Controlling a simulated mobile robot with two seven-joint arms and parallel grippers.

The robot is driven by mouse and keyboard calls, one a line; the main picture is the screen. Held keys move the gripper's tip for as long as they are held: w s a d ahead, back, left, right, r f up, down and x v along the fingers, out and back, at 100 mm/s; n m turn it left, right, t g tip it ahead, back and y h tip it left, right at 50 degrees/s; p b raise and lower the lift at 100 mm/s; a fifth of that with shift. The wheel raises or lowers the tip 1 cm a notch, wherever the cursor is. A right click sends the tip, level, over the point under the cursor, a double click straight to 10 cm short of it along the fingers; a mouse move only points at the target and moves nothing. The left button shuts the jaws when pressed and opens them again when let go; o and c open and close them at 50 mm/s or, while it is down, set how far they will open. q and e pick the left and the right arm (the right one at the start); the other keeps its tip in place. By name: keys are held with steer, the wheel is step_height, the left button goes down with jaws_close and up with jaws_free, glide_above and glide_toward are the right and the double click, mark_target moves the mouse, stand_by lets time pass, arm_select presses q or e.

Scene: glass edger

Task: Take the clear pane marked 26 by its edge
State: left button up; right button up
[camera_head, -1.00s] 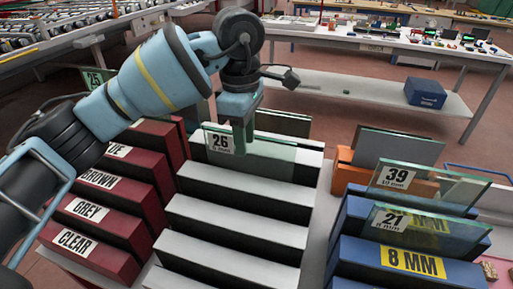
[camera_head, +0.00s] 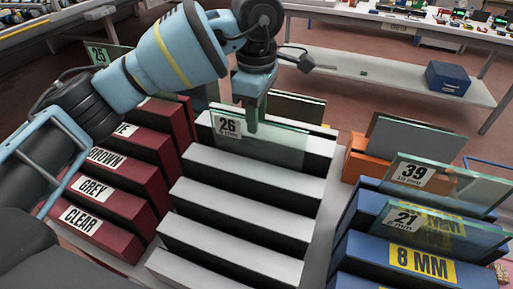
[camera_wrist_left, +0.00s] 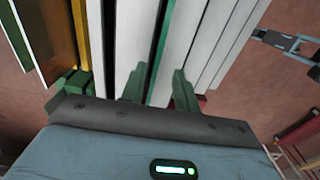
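The clear pane marked 26 (camera_head: 285,146) stands upright in a slot of the white rack (camera_head: 240,198), its white label at its upper left corner. My left gripper (camera_head: 250,122) points down at the pane's top edge, just right of the label. In the left wrist view, the two green fingers of the left gripper (camera_wrist_left: 158,88) are apart. The pane's thin greenish edge (camera_wrist_left: 161,50) runs between them, with a gap showing on the side of the right finger.
A dark red rack (camera_head: 118,187) with labels such as CLEAR and GREY stands left. A blue rack (camera_head: 365,255) at right holds panes marked 39 (camera_head: 468,188) and 21 (camera_head: 455,226). A pane marked 25 (camera_head: 112,54) stands behind my left arm.

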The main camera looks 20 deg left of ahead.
arm_select(q)
glide_above(257, 149)
step_height(257, 149, down, 5)
steer(key=shift+w+a+r, duration=0.1)
steer(key=shift+w, duration=0.05)
steer(key=shift+c, duration=0.3)
jaws_close()
